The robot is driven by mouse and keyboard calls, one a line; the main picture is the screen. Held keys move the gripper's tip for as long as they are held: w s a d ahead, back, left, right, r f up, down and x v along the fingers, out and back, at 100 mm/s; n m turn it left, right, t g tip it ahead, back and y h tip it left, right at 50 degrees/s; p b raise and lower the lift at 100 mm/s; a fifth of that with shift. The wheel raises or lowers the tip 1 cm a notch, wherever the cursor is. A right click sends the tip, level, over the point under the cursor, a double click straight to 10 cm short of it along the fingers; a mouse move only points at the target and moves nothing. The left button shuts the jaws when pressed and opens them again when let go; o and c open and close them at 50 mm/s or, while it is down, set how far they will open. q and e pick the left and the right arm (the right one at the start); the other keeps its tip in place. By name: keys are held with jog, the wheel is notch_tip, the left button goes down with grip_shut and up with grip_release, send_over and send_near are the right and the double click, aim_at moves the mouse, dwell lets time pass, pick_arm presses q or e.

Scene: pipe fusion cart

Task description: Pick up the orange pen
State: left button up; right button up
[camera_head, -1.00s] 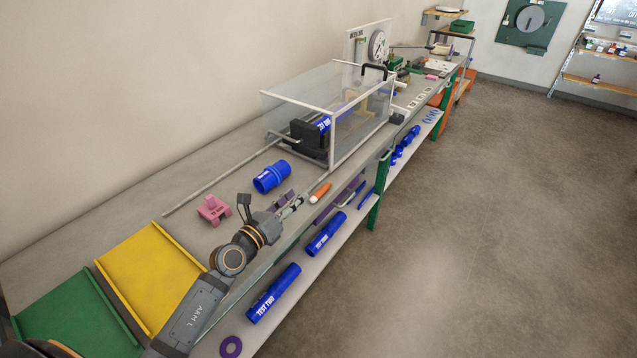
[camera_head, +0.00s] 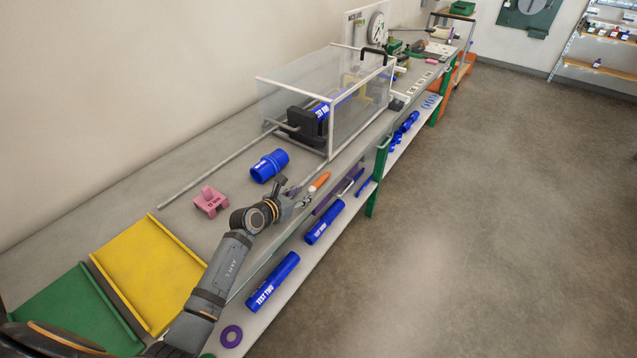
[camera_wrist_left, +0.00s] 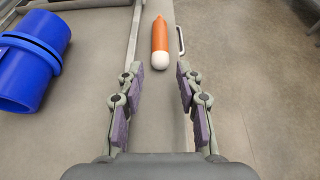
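The orange pen (camera_head: 319,182) lies on the bench top close to its front edge. In the left wrist view the pen (camera_wrist_left: 160,38) points toward me, its white rounded end nearest, just beyond and between the fingertips. My left gripper (camera_head: 300,195) is low over the bench just short of the pen. In the left wrist view its fingers (camera_wrist_left: 158,80) are wide apart with purple pads, and nothing is between them. My right gripper is not in view.
A blue pipe fitting (camera_head: 269,166) and a pink block (camera_head: 211,201) stand behind my left arm. A clear-walled frame (camera_head: 332,115) stands farther along the bench. Blue pipes (camera_head: 272,282) lie on the lower shelf. Yellow (camera_head: 150,275) and green (camera_head: 70,315) trays are nearer.

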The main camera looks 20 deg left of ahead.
aim_at(310, 189)
pick_arm(q)
jog(key=x, duration=0.4)
jog(key=shift+w+r, duration=0.1)
jog(key=shift+w, duration=0.05)
jog(key=shift+r, duration=0.1)
jog(key=shift+c, duration=0.4)
grip_shut()
notch_tip(310, 189, up, 10)
